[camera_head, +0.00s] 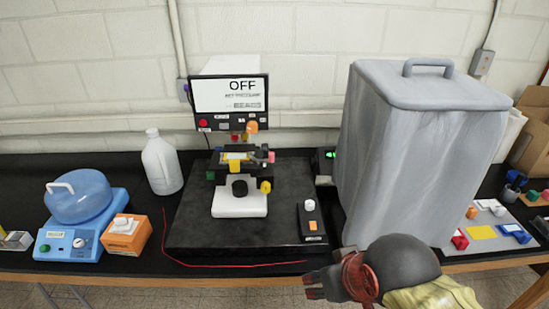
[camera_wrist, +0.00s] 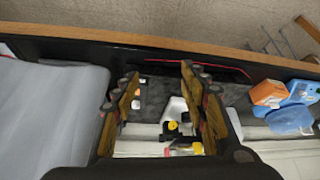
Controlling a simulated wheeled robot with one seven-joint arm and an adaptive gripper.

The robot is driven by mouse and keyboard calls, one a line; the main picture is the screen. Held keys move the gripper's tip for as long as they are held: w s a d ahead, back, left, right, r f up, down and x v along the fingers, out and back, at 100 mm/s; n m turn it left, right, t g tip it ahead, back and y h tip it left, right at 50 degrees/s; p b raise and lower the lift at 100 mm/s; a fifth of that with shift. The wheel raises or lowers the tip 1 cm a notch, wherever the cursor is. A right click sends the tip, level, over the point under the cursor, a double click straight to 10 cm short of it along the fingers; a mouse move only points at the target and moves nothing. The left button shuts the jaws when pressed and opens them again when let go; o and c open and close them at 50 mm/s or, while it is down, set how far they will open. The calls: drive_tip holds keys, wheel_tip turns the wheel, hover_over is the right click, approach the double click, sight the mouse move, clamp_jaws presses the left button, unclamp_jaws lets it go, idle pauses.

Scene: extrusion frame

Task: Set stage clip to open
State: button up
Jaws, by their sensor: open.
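The microscope (camera_head: 240,200) stands on a black slab in the middle of the bench, with a white base, dark stage (camera_head: 220,165), a yellow piece (camera_head: 236,156) and coloured knobs. The stage clip is too small to pick out surely. The microscope also shows between my fingers in the wrist view (camera_wrist: 175,108), at a distance. My gripper (camera_head: 314,283) is at the bottom right of centre in the head view, in front of the slab and apart from the microscope. In the wrist view its two fingers (camera_wrist: 160,75) are spread with nothing between them.
A tall grey covered bin (camera_head: 405,150) stands right of the microscope. A small black control box (camera_head: 311,222) sits on the slab's right (camera_head: 190,215). A screen reading OFF (camera_head: 230,95) is behind. A white jug (camera_head: 161,165) and blue device (camera_head: 75,235) stand left. A red cord (camera_head: 230,266) runs along the front.

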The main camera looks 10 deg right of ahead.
drive_tip(key=shift+w+d, duration=0.1)
drive_tip(key=shift+w, duration=0.1)
drive_tip(key=shift+c, duration=0.6)
drive_tip(key=w+d+r+t+p, duration=0.1)
drive_tip(key=w+d+t, duration=0.1)
drive_tip(key=w, duration=0.6)
drive_tip(key=w+d+r+t+h+p, duration=0.1)
drive_tip(key=w+d+r+t, duration=0.1)
drive_tip(key=w, duration=0.6)
drive_tip(key=w+d+r+t+p, duration=0.1)
drive_tip(key=w+d+r, duration=0.1)
drive_tip(key=w, duration=0.5)
drive_tip(key=shift+w+d+t+h, duration=0.4)
drive_tip(key=shift+d, duration=0.1)
drive_tip(key=shift+c, duration=0.7)
drive_tip(key=n+t+y+p, duration=0.4)
drive_tip(key=t+y, duration=0.1)
drive_tip(key=y, duration=0.4)
approach(273, 157)
drive_tip(key=x, duration=1.1)
drive_tip(key=shift+d, duration=0.1)
drive_tip(key=shift+c, duration=1)
clamp_jaws()
